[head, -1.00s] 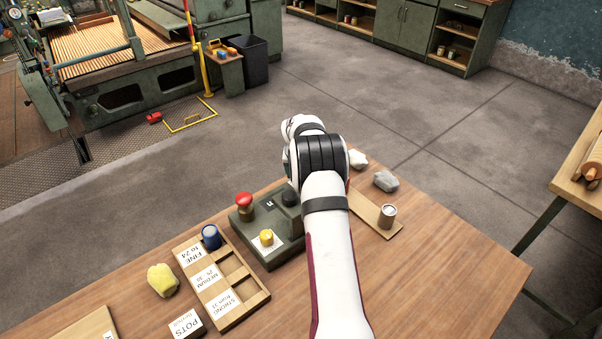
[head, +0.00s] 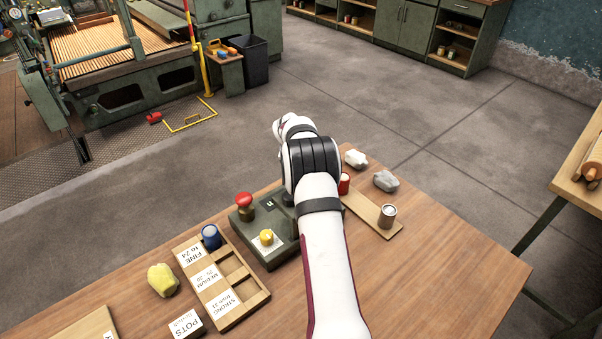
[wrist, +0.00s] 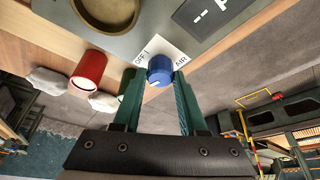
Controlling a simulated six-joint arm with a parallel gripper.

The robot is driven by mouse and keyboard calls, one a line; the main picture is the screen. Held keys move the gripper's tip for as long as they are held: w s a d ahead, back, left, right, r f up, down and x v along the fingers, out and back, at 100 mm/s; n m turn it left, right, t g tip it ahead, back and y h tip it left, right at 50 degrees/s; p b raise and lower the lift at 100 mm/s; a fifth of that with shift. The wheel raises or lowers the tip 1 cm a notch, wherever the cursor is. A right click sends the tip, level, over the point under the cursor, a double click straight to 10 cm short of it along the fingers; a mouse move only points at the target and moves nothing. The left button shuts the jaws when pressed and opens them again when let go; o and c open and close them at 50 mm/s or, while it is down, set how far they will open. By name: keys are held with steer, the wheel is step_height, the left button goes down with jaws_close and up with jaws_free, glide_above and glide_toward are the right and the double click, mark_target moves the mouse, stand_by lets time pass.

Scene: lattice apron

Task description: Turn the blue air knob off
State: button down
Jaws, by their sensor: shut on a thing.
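The blue air knob (wrist: 160,68) sits on a white label printed with "OFF" and "AIR" in the wrist view. A short white mark shows on the knob. My gripper (wrist: 157,78) has its two green fingers on either side of the knob and is shut on it. The grey-green control box (head: 262,252) carries a red mushroom button (head: 244,201) and a yellow button (head: 266,237). In the head view my arm hides the blue knob and my fingertips.
A red can (wrist: 88,70) stands near the knob, with white lumps beside it. A grey can (head: 387,215) stands on a wooden strip at the right. A compartment tray (head: 222,319) and a blue can (head: 211,237) are left of the box. The table's right front is clear.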

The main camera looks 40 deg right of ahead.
steer(key=m, duration=0.2)
steer(key=m+g, duration=0.1)
steer(key=m, duration=0.1)
steer(key=shift+w+a+m+g+h, duration=0.1)
steer(key=shift+m+g+h, duration=0.2)
steer(key=shift+h, duration=0.1)
steer(key=m+g, duration=0.1)
steer(key=m, duration=0.2)
steer(key=shift+w, duration=0.1)
steer(key=shift+w+m+g, duration=0.15)
steer(key=shift+m+g, duration=0.25)
steer(key=shift+m, duration=0.8)
steer(key=shift+c, duration=2.3)
jaws_free()
steer(key=v, duration=0.7)
steer(key=shift+r, duration=0.25)
steer(key=shift+a, duration=0.1)
